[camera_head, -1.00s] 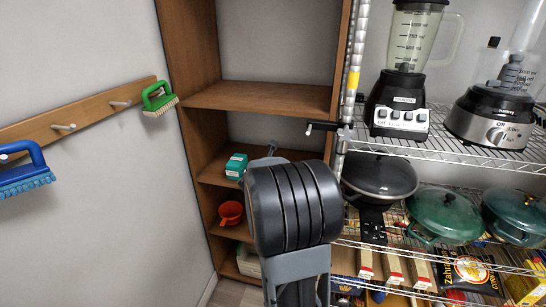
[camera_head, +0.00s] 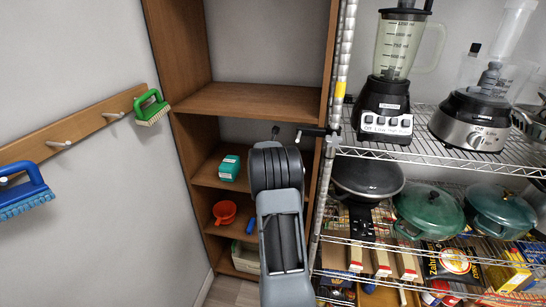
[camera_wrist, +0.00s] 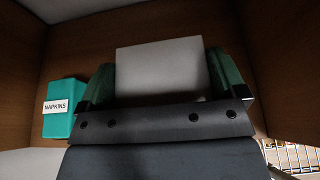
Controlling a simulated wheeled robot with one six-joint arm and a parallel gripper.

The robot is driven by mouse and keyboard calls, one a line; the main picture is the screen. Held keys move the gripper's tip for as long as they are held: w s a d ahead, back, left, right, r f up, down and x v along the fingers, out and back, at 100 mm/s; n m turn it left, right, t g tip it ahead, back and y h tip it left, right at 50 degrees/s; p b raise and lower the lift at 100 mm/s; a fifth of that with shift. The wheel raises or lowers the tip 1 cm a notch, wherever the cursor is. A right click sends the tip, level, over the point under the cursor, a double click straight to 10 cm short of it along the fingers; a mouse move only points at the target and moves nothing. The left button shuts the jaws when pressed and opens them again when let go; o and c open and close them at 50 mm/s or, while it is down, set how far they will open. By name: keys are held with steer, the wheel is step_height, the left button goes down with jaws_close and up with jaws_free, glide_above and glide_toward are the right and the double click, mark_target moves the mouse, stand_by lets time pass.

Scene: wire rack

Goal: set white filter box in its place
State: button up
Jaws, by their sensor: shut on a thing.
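The white filter box (camera_wrist: 160,73) shows as a plain pale block in the wrist view. My gripper (camera_wrist: 160,62) is shut on it, with one greenish finger on each side. The box is in front of the brown wood of a shelf compartment. A teal napkins box (camera_wrist: 60,108) stands to its left, apart from it. In the head view my arm hides the gripper and the white box. The wooden shelf unit (camera_head: 262,99) is in front of my arm, and the teal napkins box (camera_head: 230,168) sits on its middle shelf.
An orange cup (camera_head: 224,212) sits one shelf below. A wire rack (camera_head: 440,155) with a blender (camera_head: 385,110), pans and green pots stands close on the right. A black rod sticks out near the shelf's right post. Brushes hang on the left wall.

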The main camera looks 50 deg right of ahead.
steer(key=shift+f, duration=1.15)
steer(key=shift+f+b, duration=0.2)
steer(key=shift+b, duration=0.1)
steer(key=o, duration=1)
steer(key=shift+a, duration=0.1)
steer(key=shift+o, duration=0.2)
